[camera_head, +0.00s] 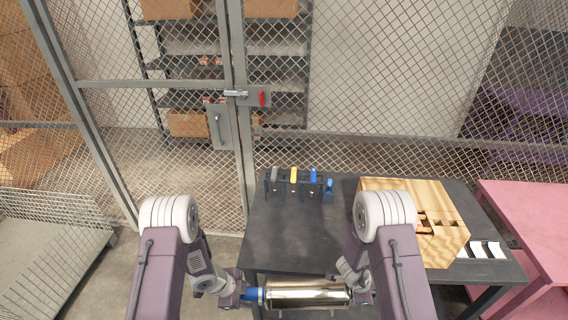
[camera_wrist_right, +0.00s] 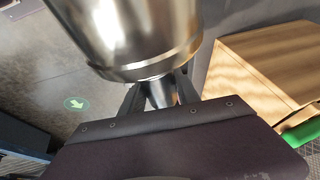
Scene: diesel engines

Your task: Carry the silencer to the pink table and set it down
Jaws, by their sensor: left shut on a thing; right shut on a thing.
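The silencer (camera_head: 308,294) is a shiny metal cylinder held level between my two grippers, at the near edge of the dark table in the head view. My left gripper (camera_head: 252,295) is shut on its left end, by a blue part. My right gripper (camera_head: 361,290) is at its right end, partly hidden by my right arm. In the right wrist view the silencer (camera_wrist_right: 140,35) fills the top, and my right gripper (camera_wrist_right: 162,95) is shut around its narrow end pipe. The pink table (camera_head: 530,215) stands at the right edge of the head view.
The dark table (camera_head: 290,240) holds a tool rack (camera_head: 298,188) with coloured handles, a wooden box (camera_head: 425,195) and white pieces (camera_head: 482,250). A mesh fence (camera_head: 380,90) stands behind. A wire-mesh cart (camera_head: 50,230) is at left. The pink table's visible top is bare.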

